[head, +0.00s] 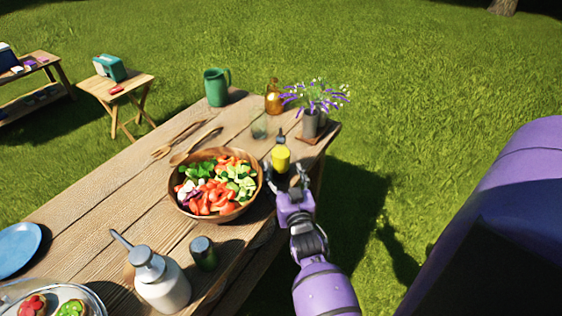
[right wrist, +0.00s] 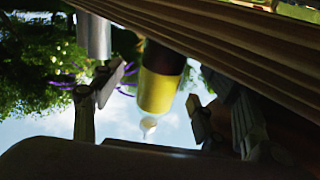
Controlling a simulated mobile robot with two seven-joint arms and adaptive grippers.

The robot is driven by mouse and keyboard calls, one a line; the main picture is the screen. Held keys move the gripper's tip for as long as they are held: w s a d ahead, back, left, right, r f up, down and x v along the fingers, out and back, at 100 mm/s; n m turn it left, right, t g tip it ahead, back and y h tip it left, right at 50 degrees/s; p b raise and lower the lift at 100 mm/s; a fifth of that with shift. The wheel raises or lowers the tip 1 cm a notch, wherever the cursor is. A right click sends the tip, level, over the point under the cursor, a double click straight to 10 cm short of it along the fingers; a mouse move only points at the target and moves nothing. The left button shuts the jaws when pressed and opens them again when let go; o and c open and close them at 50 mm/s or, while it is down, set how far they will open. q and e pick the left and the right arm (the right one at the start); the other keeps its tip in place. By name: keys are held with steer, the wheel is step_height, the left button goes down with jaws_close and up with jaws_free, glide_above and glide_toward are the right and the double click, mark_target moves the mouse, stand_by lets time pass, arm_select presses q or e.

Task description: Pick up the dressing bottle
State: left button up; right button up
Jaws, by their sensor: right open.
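The dressing bottle, which I take to be the one with the yellow band (head: 281,157), stands near the right edge of the wooden table, behind the salad bowl's right side. My right gripper (head: 289,180) is open just in front of it and hides its lower part. In the right wrist view, which is upside down, the bottle (right wrist: 160,88) appears between the spread fingers of the right gripper (right wrist: 152,102), with its pale tip pointing down the picture. I cannot tell whether either finger touches it. My left gripper is not in view.
The salad bowl (head: 174,196) is close at left. A glass (head: 259,128), amber bottle (head: 273,98) and flower vase (head: 310,123) stand behind. A white pump dispenser (head: 160,283) and dark jar (head: 203,253) are in front. Grass lies beyond the table's right edge.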

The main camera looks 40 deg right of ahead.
steer(key=x, duration=0.3)
steer(key=shift+a+r, duration=0.1)
steer(key=shift+a, duration=0.05)
steer(key=shift+w, duration=0.4)
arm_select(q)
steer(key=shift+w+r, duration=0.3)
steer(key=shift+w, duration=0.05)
arm_select(e)
steer(key=shift+c, duration=0.3)
steer(key=c, duration=1.4)
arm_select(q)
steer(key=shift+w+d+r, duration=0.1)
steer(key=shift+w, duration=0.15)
arm_select(e)
steer(key=shift+c, duration=0.4)
